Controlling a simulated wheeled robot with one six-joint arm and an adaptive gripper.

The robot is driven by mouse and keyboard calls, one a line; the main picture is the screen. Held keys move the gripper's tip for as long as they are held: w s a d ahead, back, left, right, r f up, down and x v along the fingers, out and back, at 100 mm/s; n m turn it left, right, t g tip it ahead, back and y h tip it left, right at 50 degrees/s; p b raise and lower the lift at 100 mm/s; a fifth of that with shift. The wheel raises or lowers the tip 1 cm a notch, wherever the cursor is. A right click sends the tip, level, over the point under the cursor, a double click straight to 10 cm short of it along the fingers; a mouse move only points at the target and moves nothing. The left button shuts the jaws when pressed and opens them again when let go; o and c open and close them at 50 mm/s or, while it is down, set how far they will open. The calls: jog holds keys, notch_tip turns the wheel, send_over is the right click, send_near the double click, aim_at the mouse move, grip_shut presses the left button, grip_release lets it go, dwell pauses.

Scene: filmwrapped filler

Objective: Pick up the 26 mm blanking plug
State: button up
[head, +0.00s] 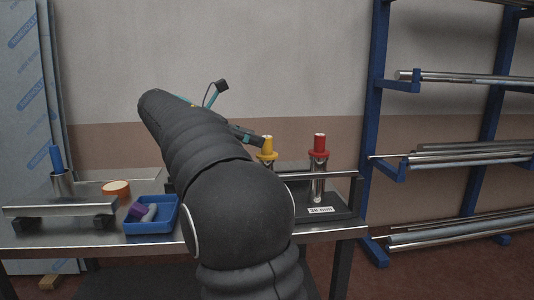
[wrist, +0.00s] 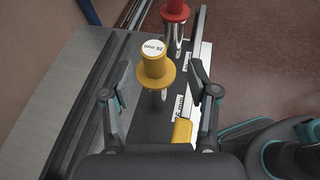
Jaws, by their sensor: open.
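The 26 mm blanking plug (wrist: 154,67) is yellow with a flange and a white top marked "26 mm". In the wrist view it sits upright on a metal post between the fingers of my open gripper (wrist: 162,85), touching neither as far as I can see. In the head view the yellow plug (head: 267,148) shows just right of my gripper (head: 250,137), partly hidden by it. A red plug (head: 319,146) stands on a metal tube to its right; it also shows in the wrist view (wrist: 175,12). A yellow block (wrist: 182,131) lies near a "26 mm" label.
A blue tray (head: 152,227) with purple and grey pieces, an orange-rimmed roll (head: 116,188) and a blue-handled tool (head: 56,159) are on the steel bench (head: 335,232). A blue rack (head: 378,120) with metal tubes stands at right.

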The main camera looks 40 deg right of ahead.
aim_at(267, 141)
jog(key=x, duration=0.5)
jog(key=shift+w+d+b, duration=0.2)
jog(key=shift+w+b, duration=0.15)
jog(key=shift+b, duration=0.05)
jog(key=shift+r, duration=0.1)
grip_shut()
